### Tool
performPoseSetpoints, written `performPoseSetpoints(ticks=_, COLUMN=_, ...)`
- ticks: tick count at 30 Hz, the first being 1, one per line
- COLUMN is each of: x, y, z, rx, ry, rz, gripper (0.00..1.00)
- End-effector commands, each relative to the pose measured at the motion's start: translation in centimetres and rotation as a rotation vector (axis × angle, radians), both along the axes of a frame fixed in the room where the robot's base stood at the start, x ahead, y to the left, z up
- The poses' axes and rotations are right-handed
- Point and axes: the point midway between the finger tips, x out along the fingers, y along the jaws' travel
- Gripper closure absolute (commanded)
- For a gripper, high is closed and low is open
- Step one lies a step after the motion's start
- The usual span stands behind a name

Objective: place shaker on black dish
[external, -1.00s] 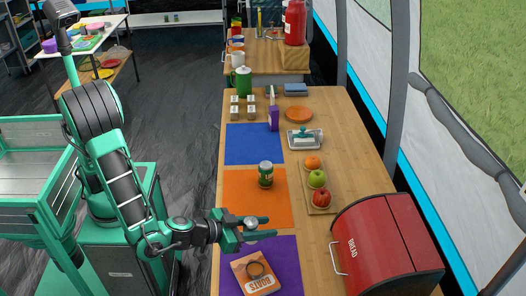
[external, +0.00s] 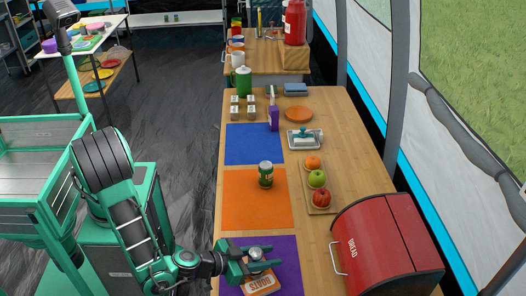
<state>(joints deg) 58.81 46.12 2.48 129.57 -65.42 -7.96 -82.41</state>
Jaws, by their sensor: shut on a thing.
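My gripper (external: 268,257) is shut on a small shaker with a silvery grey top (external: 255,252). It holds the shaker above the orange "BOATS" book (external: 263,285), which lies on the purple mat (external: 286,250) at the near end of the counter. The black dish lies on that book; the shaker and the fingers now hide most or all of it. The shaker is over the dish's place. I cannot tell whether its base touches the dish.
A green can (external: 266,180) stands on the orange mat (external: 240,200). A board with an apple (external: 322,198) and other fruit lies right of it. The red bread box (external: 385,245) stands at the near right. The blue mat (external: 252,146) is clear.

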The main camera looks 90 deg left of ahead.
Motion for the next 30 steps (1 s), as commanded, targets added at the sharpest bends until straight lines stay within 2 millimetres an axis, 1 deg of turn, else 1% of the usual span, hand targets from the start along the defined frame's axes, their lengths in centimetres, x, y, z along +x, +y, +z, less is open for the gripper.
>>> performPoseSetpoints(ticks=4, x=0.0, y=0.0, z=-0.1, rx=0.0, ry=0.0, rz=0.0, gripper=0.91)
performPoseSetpoints(ticks=5, x=0.0, y=0.0, z=-0.1, rx=0.0, ry=0.0, rz=0.0, gripper=0.62)
performPoseSetpoints(ticks=6, x=0.0, y=0.0, z=-0.1, rx=0.0, ry=0.0, rz=0.0, gripper=0.53)
performPoseSetpoints(ticks=7, x=0.0, y=0.0, z=-0.1, rx=0.0, ry=0.0, rz=0.0, gripper=0.48)
performPoseSetpoints(ticks=17, x=0.0, y=0.0, z=0.1, rx=0.0, ry=0.0, rz=0.0, gripper=0.48)
performPoseSetpoints(ticks=19, x=-0.4, y=-0.3, z=0.2, rx=-0.001, ry=0.0, rz=-0.002, gripper=0.48)
performPoseSetpoints(ticks=23, x=-1.9, y=-0.9, z=0.9, rx=0.0, ry=0.0, rz=-0.003, gripper=0.48)
performPoseSetpoints(ticks=30, x=-6.1, y=-2.7, z=2.8, rx=-0.002, ry=-0.001, rz=-0.005, gripper=0.48)
